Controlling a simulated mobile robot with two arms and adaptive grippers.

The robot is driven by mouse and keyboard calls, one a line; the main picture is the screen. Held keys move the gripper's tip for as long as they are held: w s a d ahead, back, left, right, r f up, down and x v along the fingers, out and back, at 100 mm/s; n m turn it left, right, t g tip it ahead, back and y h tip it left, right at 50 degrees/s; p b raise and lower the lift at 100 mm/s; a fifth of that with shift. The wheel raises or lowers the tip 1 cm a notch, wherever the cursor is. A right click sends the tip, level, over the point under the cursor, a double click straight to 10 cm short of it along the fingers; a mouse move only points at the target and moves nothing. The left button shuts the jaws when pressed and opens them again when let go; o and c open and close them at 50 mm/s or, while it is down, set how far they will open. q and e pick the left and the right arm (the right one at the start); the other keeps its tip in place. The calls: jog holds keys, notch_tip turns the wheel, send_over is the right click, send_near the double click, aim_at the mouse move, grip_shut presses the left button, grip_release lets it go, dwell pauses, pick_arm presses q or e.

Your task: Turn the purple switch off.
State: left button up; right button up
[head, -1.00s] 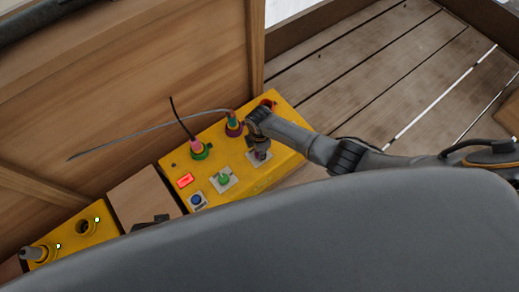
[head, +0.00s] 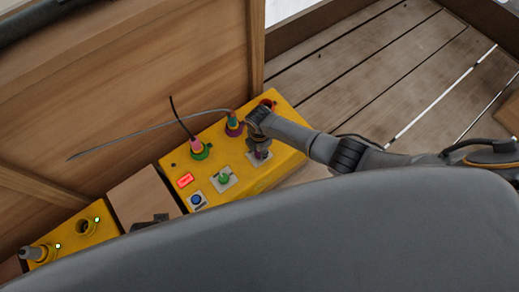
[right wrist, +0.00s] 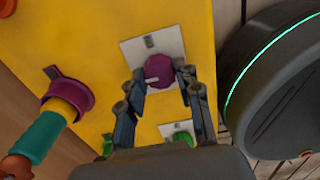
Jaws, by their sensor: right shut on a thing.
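The purple switch (right wrist: 160,71) is a round knob on a pale square plate (right wrist: 139,52) on the yellow box (head: 240,187). In the head view the switch (head: 263,155) is partly hidden by my right gripper (head: 259,150). In the right wrist view the fingers of my right gripper (right wrist: 163,84) stand on either side of the knob and are shut on it. A light pointer mark shows on the knob. My left gripper is not clearly visible in the head view.
A green switch (head: 224,178), a blue button (head: 196,200) and a lit red indicator (head: 185,180) sit on the same box. Plugs with cables stand in a green socket (head: 200,152) and a purple socket (head: 234,129). A wooden wall (head: 130,80) rises behind.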

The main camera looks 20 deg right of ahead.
jog(key=o, duration=1.2)
jog(key=shift+c, duration=0.2)
notch_tip(320, 180, up, 12)
